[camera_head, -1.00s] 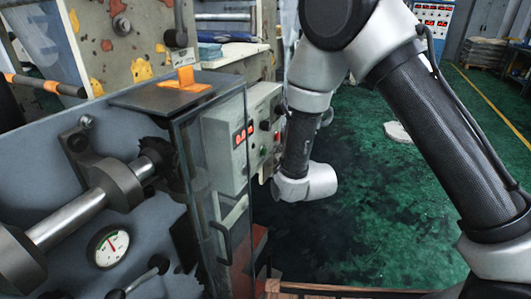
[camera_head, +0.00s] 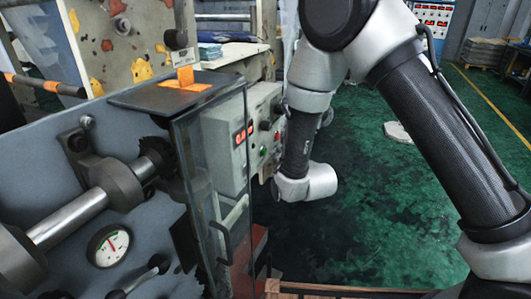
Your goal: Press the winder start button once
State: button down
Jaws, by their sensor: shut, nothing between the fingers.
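A pale grey control box (camera_head: 226,152) stands left of the middle, behind a clear guard. It has a red lit display (camera_head: 244,134), dark knobs and small coloured buttons, with green (camera_head: 263,150) among them. The labels are too small to read, so I cannot tell which one is the winder start button. My arm comes down from the top, and its last visible wrist link (camera_head: 306,184) is just right of the box's lower right edge. My gripper's fingers are not visible; I cannot tell whether anything touches a button.
A grey machine with a metal roller (camera_head: 70,218), a pressure gauge (camera_head: 108,245) and a clear guard (camera_head: 213,160) fills the left side. A wooden edge (camera_head: 330,290) runs along the bottom. Green floor (camera_head: 390,215) lies open to the right.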

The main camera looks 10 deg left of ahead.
jog(key=shift+a, duration=0.15)
jog(key=shift+w+a, duration=0.15)
jog(key=shift+a, duration=0.1)
